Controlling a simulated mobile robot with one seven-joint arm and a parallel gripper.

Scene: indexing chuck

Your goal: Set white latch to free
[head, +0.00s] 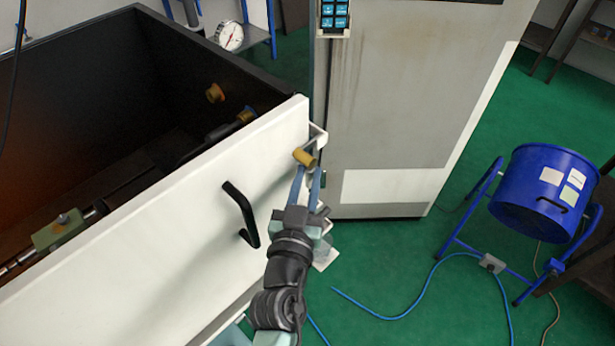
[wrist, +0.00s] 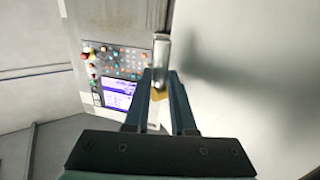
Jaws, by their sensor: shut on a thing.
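The white latch (head: 319,138) is a pale bar at the right end of the white door panel, with a yellow knob (head: 304,157) at its lower end. In the wrist view the latch (wrist: 161,50) runs up from between my fingers, and a bit of the yellow knob (wrist: 158,95) shows between them. My gripper (head: 308,172) reaches up to the latch from below, its two blue-grey fingers shut on the knob end. The fingertips also show in the wrist view (wrist: 160,75). The fingers hide part of the latch, and its exact setting is hard to tell.
The white door panel (head: 150,240) carries a black handle (head: 241,214), left of my gripper. Behind it is a dark open machine bay (head: 80,80). A grey cabinet (head: 400,110) stands behind the latch. A blue drum (head: 535,195) on a stand is at right, with green floor between.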

